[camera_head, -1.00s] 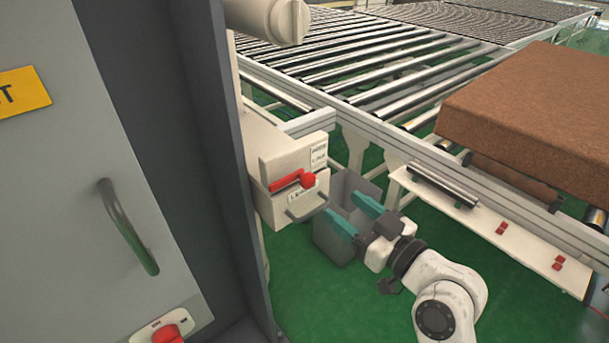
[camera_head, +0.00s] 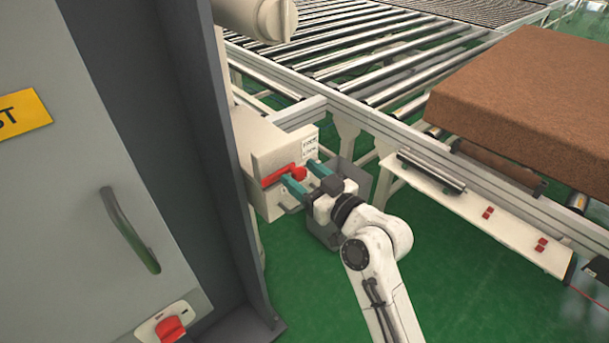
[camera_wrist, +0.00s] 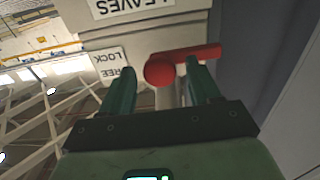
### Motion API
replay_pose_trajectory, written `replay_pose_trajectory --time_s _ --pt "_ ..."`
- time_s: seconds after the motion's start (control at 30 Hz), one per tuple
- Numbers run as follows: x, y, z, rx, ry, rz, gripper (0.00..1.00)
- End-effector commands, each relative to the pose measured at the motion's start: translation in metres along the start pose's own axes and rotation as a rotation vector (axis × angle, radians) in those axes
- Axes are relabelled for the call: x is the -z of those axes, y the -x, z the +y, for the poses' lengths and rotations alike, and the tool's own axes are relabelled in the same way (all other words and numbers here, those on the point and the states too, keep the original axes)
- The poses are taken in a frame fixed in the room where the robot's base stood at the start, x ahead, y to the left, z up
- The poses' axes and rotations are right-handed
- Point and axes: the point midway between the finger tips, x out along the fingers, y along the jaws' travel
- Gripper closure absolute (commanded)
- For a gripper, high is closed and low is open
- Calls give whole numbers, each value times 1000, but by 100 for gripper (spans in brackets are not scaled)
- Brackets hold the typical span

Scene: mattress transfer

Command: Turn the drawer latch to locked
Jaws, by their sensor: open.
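The red drawer latch (camera_head: 276,178) is on the front of a cream drawer box (camera_head: 264,150). Its bar extends left from a round hub and tilts slightly down. In the wrist view, which is upside down, the latch (camera_wrist: 205,53) has its bar pointing right from the hub. My gripper (camera_head: 304,176) is open at the latch, with teal fingers. In the wrist view my gripper (camera_wrist: 160,72) has one finger on each side of the hub, the right one overlapping the bar. I cannot tell whether they touch. My fingers partly hide the drawer front.
A small FREE/LOCK label (camera_wrist: 112,66) is beside the latch. A grey bin (camera_head: 349,172) stands just behind my gripper. A grey cabinet (camera_head: 85,190) fills the left. A roller conveyor (camera_head: 375,45) and a brown mattress block (camera_head: 530,85) lie beyond.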

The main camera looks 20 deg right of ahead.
Motion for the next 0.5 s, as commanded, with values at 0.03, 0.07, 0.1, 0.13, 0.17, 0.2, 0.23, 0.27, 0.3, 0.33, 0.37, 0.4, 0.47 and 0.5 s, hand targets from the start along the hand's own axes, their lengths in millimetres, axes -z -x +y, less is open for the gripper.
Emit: replay_pose_trajectory --time_s 0.03,0.07,0.1,0.13,0.17,0.2,0.23,0.27,0.3,0.33,0.37,0.4,0.47,0.5 --pt "0 0 0 0 0 0 40" --pt "0 0 0 0 0 0 43" --pt "0 0 0 0 0 0 47" --pt "0 0 0 0 0 0 50" --pt "0 0 0 0 0 0 53" --pt "0 0 0 0 0 0 56" --pt "0 0 0 0 0 0 59" --pt "0 0 0 0 0 0 62" --pt "0 0 0 0 0 -1 66" --pt "0 0 0 0 0 0 69" --pt "0 0 0 0 0 0 72" --pt "0 0 0 0 0 -1 76" --pt "0 0 0 0 0 -1 81" --pt "0 0 0 0 0 -1 85"
